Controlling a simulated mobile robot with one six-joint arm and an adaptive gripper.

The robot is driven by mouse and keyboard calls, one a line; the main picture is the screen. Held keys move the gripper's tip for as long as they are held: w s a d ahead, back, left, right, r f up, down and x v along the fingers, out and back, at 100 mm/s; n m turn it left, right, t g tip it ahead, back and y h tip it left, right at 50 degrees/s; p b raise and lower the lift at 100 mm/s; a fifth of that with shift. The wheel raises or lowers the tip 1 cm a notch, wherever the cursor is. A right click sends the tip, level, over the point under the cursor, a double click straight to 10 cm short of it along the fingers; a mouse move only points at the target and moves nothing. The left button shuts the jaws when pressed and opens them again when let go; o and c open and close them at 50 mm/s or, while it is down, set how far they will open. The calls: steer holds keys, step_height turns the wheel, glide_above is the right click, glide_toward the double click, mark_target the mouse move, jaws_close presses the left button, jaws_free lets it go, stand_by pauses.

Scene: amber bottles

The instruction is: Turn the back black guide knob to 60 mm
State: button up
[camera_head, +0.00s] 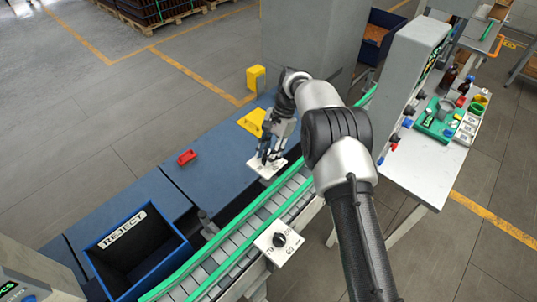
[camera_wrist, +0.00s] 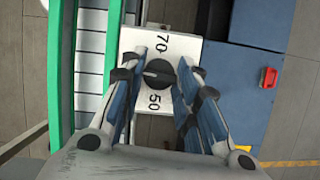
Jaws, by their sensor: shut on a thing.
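The back black guide knob (camera_wrist: 158,73) sits on a white dial plate (camera_wrist: 161,125) in the wrist view. The plate reads 70 at the top and 50 at the bottom; I see no 60 there. A pale mark on the knob seems to point left. My gripper (camera_wrist: 162,63) has its fingers on both sides of the knob and is shut on it. In the head view my gripper (camera_head: 268,158) is down on the back plate (camera_head: 267,169), and its fingers hide the knob. A second black knob (camera_head: 279,240) on a white plate is nearer, across the conveyor.
The conveyor (camera_head: 232,241) with green rails runs between the two dial plates. A white table (camera_head: 425,165) with bottles stands at the right.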

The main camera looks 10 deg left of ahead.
steer(key=shift+n, duration=0.5)
steer(key=o, duration=1.1)
steer(key=shift+c, duration=0.2)
steer(key=v, duration=0.7)
steer(key=shift+r, duration=0.3)
